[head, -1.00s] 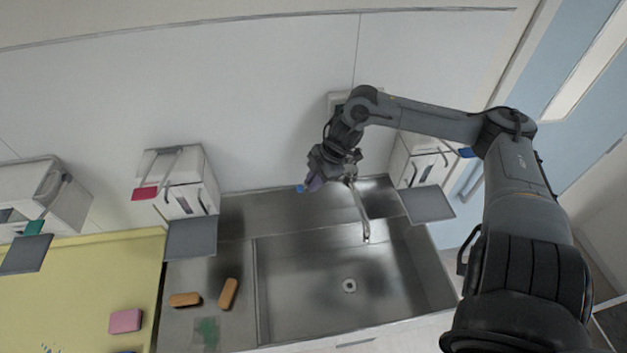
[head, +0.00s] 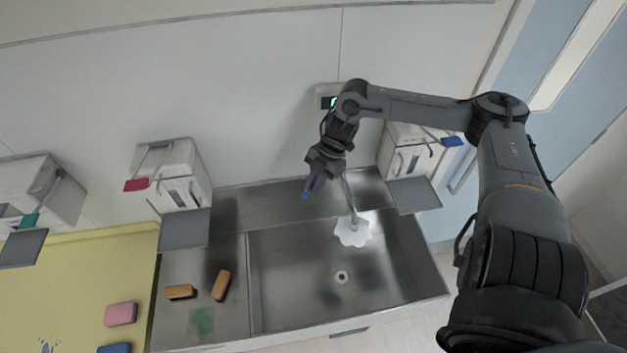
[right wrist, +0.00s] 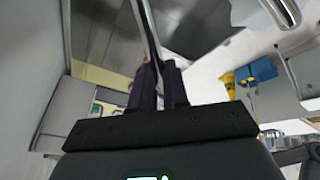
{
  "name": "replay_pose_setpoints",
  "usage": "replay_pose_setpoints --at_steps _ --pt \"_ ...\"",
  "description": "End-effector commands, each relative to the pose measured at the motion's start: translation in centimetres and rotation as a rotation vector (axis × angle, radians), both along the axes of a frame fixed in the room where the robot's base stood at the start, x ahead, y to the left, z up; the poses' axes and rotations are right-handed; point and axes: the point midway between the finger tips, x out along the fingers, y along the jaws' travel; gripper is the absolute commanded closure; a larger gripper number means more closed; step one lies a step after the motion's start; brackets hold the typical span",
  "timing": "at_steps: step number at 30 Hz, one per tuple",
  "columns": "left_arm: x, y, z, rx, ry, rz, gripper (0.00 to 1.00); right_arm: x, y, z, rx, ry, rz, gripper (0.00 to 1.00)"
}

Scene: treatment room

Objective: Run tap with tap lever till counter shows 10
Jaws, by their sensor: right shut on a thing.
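The tap spout (head: 348,193) reaches over the steel sink, and white water (head: 352,231) falls from its end into the basin. My right gripper (head: 315,184) is shut on the tap lever, whose blue tip (head: 305,195) pokes out past the fingers. The rest of the lever is hidden by the gripper. In the right wrist view the two dark fingers of my right gripper (right wrist: 161,82) are close together, with the metal spout beyond. The counter (head: 328,102) on the wall is partly behind my arm; it glows green but is too small to read. My left gripper is not in view.
The sink basin (head: 290,290) is empty apart from the water. Two orange-brown sponges (head: 180,291) lie on the drainboard at left. White dispensers with levers (head: 183,185) hang on the wall on both sides. A yellow surface (head: 70,290) holds a pink block (head: 121,314).

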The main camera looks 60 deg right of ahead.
Motion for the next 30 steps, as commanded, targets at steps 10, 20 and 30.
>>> replay_pose_setpoints --at_steps 10,20,30 --pt "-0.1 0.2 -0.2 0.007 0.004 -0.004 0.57 0.1 0.0 0.0 0.001 -0.002 -0.002 0.6" --pt "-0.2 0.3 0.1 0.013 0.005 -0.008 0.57 0.0 -0.1 0.4 0.0 0.0 -0.002 0.6" --pt "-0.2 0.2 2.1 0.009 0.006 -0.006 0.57 -0.6 -1.2 3.5 0.003 -0.003 -0.005 0.6"
